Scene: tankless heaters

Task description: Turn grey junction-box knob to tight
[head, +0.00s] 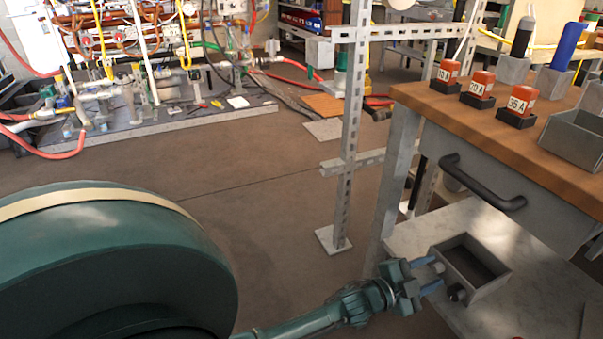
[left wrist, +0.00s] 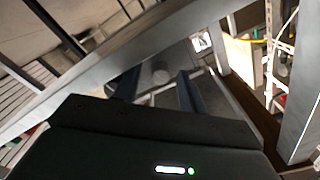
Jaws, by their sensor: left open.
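A grey open-topped junction box (head: 488,284) sits on the pale lower shelf under the workbench. A small light grey round knob (head: 437,267) sticks out of its side facing my gripper, and a black knob (head: 457,293) sits nearer the front corner. My left gripper (head: 434,273) reaches in from the left, open, its two blue fingertips on either side of the grey knob, close to it. In the left wrist view the grey knob (left wrist: 160,73) shows between the spread fingers (left wrist: 155,88). I cannot tell whether they touch it. My right gripper is not in view.
The wooden bench top (head: 420,97) overhangs the shelf, with a black drawer handle (head: 483,182) above the box. A perforated metal post (head: 350,140) stands left of the bench. Orange-capped blocks (head: 478,85) stand on top. The floor at centre-left is clear.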

